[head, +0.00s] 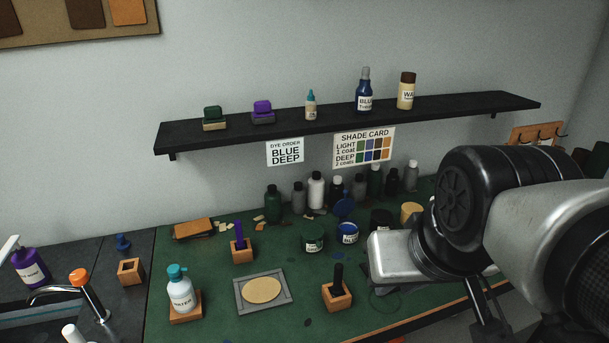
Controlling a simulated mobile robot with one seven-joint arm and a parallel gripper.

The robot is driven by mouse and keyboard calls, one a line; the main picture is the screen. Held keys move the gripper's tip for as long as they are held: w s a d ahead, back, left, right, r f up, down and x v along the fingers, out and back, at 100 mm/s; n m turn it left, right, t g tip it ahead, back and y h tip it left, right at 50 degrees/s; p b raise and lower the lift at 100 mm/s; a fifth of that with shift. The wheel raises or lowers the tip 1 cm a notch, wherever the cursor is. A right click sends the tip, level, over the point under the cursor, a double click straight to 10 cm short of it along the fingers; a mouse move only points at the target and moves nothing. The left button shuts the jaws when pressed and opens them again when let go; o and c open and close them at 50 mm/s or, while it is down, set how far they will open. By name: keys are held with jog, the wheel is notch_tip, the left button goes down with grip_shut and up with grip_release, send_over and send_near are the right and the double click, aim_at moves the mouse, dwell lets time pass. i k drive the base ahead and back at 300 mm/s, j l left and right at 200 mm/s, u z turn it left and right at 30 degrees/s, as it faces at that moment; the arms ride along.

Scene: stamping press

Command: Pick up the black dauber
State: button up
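The black dauber (338,275) stands upright in a small wooden block (337,298) near the front of the green worktop, right of the framed pad. Its dark handle points up and its lower end is hidden in the block. My arm fills the right side of the head view, with its silver housing right of the dauber and apart from it in the picture. Dark parts of my gripper (487,312) show below the arm, partly hidden and cut off by the bottom edge. I cannot make out its fingertips. The dauber is not in it.
A purple dauber (239,237) stands in another block (242,254). Several bottles line the back below a black shelf (220,133).

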aim_at(336, 288)
jog(key=j, duration=0.1)
jog(key=k, duration=0.4)
jog(key=k+j+z, duration=0.15)
jog(key=j+z, duration=0.25)
jog(key=k+j+z, duration=0.2)
jog(key=j+z, duration=0.2)
jog(key=k+j+z, duration=0.25)
jog(key=j+z, duration=0.15)
